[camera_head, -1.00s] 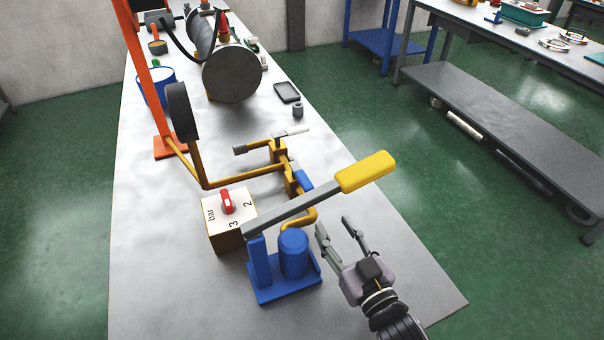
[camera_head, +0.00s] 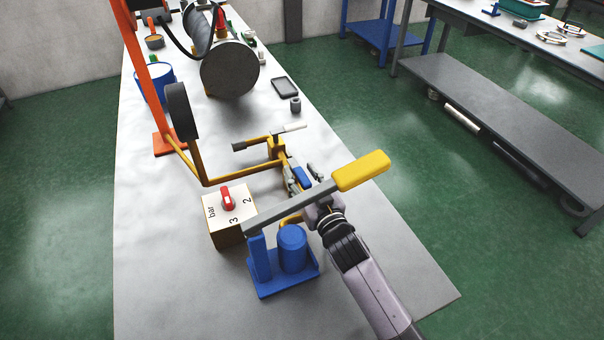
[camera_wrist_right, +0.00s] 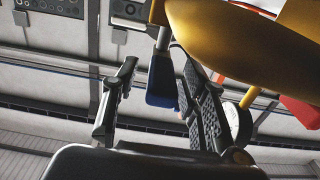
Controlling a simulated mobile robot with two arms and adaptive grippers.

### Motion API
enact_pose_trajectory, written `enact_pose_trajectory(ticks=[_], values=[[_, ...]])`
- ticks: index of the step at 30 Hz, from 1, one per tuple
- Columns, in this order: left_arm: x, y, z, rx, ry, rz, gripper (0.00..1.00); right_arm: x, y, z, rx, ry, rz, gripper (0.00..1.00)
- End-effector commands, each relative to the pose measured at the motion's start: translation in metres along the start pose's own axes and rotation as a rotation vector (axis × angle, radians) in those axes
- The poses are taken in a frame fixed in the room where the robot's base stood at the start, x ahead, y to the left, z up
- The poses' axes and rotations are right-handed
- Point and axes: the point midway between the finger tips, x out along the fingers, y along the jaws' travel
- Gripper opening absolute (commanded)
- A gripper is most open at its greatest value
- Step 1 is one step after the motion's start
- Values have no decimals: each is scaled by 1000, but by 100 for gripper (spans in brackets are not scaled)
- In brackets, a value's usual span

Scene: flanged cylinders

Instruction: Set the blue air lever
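The blue air lever (camera_head: 303,177) sits on the yellow pipe valve block, just behind the grey bar of the pump handle. My right gripper (camera_head: 301,168) is open, with one finger on each side of the blue lever. In the right wrist view the blue lever (camera_wrist_right: 162,82) hangs between the two spread fingers, nearer the right finger. I see no clear contact. The pump handle partly hides my right gripper in the head view. My left gripper is not in view.
A yellow-gripped pump handle (camera_head: 361,171) passes above my right wrist, over the blue pump (camera_head: 292,250). A box with a red dial (camera_head: 227,199) stands to the left. A white-tipped lever (camera_head: 293,127) lies behind. The table's right part is mostly clear.

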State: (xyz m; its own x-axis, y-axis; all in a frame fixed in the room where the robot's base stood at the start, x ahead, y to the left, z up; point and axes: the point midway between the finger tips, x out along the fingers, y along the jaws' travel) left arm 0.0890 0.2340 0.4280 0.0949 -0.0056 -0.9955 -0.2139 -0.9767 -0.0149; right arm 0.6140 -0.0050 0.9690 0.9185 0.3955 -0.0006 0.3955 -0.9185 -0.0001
Motion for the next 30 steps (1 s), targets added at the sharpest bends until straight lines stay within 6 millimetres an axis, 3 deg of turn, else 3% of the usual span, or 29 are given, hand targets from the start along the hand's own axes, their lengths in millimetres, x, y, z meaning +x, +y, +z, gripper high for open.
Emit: enact_pose_trajectory(ticks=[8,26,30], values=[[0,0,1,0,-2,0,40,1,0,0,0,0,0,40],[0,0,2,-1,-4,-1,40,1,0,0,0,0,0,0],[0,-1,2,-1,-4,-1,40,1,0,0,0,0,0,0]])
